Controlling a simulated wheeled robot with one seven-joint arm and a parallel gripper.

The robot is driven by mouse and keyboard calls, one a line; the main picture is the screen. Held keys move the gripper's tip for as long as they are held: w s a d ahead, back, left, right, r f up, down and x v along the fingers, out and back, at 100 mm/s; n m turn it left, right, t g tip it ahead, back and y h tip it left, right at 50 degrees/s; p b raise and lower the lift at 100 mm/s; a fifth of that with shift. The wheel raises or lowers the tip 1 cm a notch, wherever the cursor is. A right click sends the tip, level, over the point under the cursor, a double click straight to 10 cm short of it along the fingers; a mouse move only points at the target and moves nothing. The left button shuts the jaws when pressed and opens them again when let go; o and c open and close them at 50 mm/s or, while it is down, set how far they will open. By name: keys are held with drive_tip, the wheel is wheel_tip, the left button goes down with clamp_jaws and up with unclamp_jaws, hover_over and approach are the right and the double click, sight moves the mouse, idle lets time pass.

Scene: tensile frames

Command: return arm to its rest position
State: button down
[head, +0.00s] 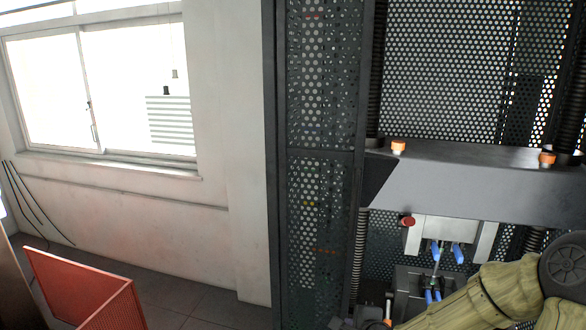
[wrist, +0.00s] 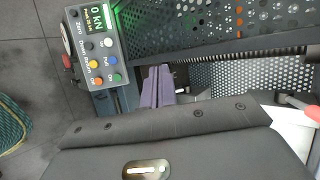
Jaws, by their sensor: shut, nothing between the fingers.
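My gripper (wrist: 158,88) shows in the wrist view as two purple-grey fingers side by side, beyond the dark hand body at the bottom. It is shut with nothing between the fingers. The dark lower parts of the testing frame lie behind it. In the head view my olive arm (head: 490,302) is bent at the lower right, in front of the testing frame (head: 470,185). The gripper is not visible there. Blue upper jaws (head: 458,253) hang under the crosshead, above blue lower jaws (head: 429,296).
In the wrist view a control box (wrist: 97,45) with coloured buttons reads 0 kN, left of the fingers. In the head view a red crate (head: 82,290) stands at the lower left. Dark floor (head: 190,300) lies open between crate and frame.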

drive_tip(key=s+d+r+n+g+h, duration=0.1)
drive_tip(key=s+n+g, duration=0.6)
drive_tip(key=s+n, duration=0.9)
drive_tip(key=shift+s+r+n+g+h, duration=0.3)
drive_tip(key=shift+n+h, duration=0.5)
drive_tip(key=shift+n, duration=0.4)
